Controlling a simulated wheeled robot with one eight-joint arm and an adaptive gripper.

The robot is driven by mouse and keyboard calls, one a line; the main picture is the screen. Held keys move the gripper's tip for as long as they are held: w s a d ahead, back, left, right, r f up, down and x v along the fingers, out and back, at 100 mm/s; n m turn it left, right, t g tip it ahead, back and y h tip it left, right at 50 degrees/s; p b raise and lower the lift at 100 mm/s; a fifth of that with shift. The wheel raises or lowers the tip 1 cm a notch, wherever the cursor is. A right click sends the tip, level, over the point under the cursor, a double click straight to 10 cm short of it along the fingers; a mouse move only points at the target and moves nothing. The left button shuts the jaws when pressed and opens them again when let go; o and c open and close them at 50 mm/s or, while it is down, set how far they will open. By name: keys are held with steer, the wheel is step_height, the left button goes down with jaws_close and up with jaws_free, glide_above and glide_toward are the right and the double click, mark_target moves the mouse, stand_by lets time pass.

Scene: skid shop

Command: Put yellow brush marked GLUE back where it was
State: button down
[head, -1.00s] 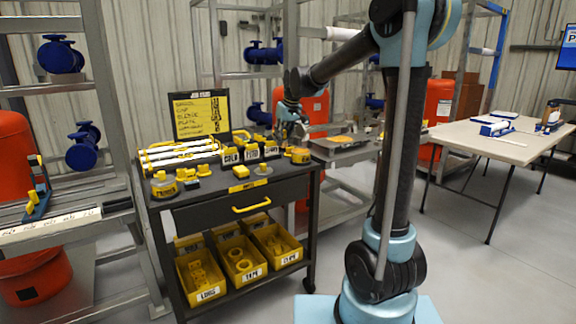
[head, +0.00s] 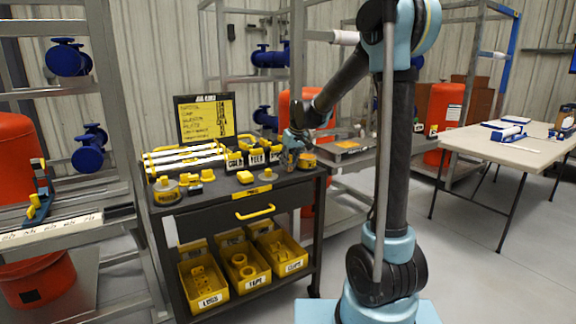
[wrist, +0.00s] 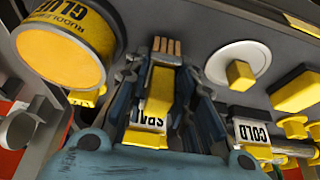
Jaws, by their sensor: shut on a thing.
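My gripper (head: 291,157) is low over the back right of the black cart's top (head: 215,200). In the wrist view my gripper (wrist: 163,85) is shut on a yellow brush (wrist: 158,90) with tan bristles at the top of the picture. The brush's white label is upside down and partly covered; its letters look like "SPL", and I cannot read GLUE on it. A round yellow tin marked GLUE (wrist: 65,50) is beside the gripper at upper left, apart from the brush. A yellow tin (head: 307,160) also stands right of the gripper in the head view.
A white disc with a yellow block (wrist: 238,68) and the box marked GOLD (wrist: 252,132) are close on the gripper's other side. Labelled boxes (head: 234,162), white tubes (head: 185,157) and a sign board (head: 206,119) crowd the cart's back. Yellow bins (head: 203,285) are below.

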steer(key=shift+f, duration=0.4)
steer(key=c, duration=1.3)
jaws_free()
steer(key=shift+c, duration=0.2)
steer(key=v, duration=1.2)
steer(key=s+d+f+m, duration=0.2)
steer(key=s+d, duration=0.6)
steer(key=s, duration=0.2)
steer(key=s+d+f+m+h, duration=0.1)
steer(key=s+d+f, duration=0.3)
steer(key=s, duration=0.5)
steer(key=s+d+f+m+g, duration=0.1)
steer(key=s+d+f+m, duration=0.1)
steer(key=s+d+f, duration=0.3)
steer(key=s+d+f+m+h, duration=0.1)
steer(key=s+d+f, duration=0.3)
steer(key=s+f, duration=0.4)
steer(key=s, duration=0.5)
steer(key=shift+d+f+m+g+h, duration=0.15)
steer(key=shift+m+g+h, duration=0.15)
